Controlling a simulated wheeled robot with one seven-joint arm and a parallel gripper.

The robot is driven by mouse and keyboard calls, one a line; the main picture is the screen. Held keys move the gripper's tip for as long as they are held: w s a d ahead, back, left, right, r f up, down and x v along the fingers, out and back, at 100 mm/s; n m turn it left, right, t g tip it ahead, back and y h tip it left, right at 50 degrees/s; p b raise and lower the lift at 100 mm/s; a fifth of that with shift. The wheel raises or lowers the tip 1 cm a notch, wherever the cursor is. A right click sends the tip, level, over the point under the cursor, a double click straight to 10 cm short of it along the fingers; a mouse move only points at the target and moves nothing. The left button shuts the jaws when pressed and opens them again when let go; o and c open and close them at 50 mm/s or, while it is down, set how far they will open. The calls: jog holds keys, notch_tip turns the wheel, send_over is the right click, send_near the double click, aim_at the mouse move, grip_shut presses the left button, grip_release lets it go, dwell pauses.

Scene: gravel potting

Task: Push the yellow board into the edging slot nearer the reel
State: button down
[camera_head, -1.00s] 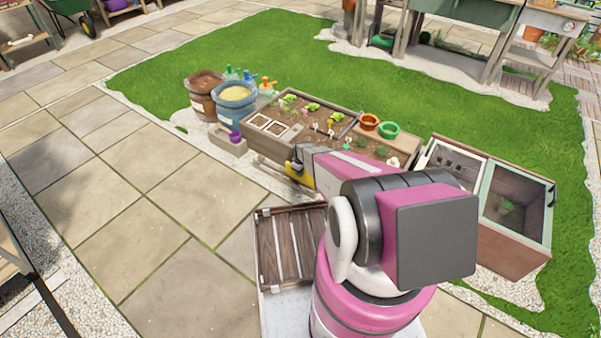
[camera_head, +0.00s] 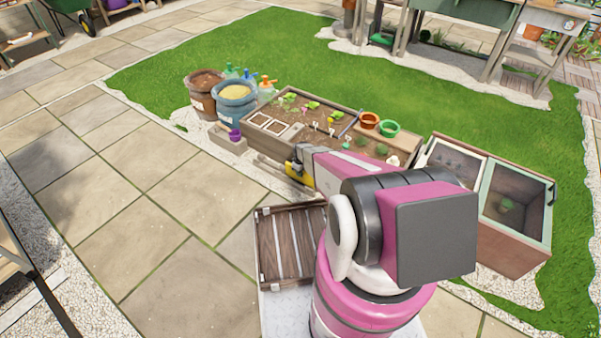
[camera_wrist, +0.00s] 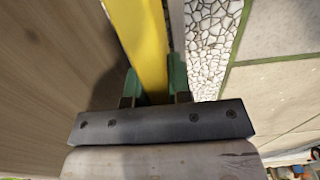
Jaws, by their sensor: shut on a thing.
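The yellow board (camera_wrist: 143,38) runs up from my gripper (camera_wrist: 157,88) in the wrist view, between its two green fingers. My gripper is shut on the board. In the head view the yellow board (camera_head: 296,171) shows as a small patch by my gripper, at the near side of the planter box. A grey strip (camera_wrist: 178,30) runs alongside the board in the wrist view, with a gap between them. I cannot tell whether the board touches a slot. The slots and the reel cannot be made out.
The wooden planter box (camera_head: 262,146) holds soil, small plants and two pots. A glazed cold frame (camera_head: 490,227) stands to the right. A slatted wooden crate (camera_head: 270,240) lies near my base. Buckets stand at the planter's far left. The paving at left is clear.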

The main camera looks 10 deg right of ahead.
jog(key=shift+f, duration=2.35)
jog(key=c, duration=1)
grip_release()
jog(key=shift+o, duration=0.2)
notch_tip(320, 180, up, 11)
jog(key=shift+f, duration=0.1)
jog(key=shift+s+r, duration=0.15)
jog(key=shift+r, duration=0.1)
jog(key=s+r+m, duration=0.3)
jog(key=s+r, duration=0.6)
jog(key=r, duration=0.3)
jog(key=s+r+m, duration=0.3)
jog(key=s+r, duration=0.6)
jog(key=r, duration=0.4)
jog(key=s+r+m, duration=0.3)
jog(key=s+r, duration=0.7)
jog(key=r, duration=0.3)
jog(key=shift+r, duration=0.25)
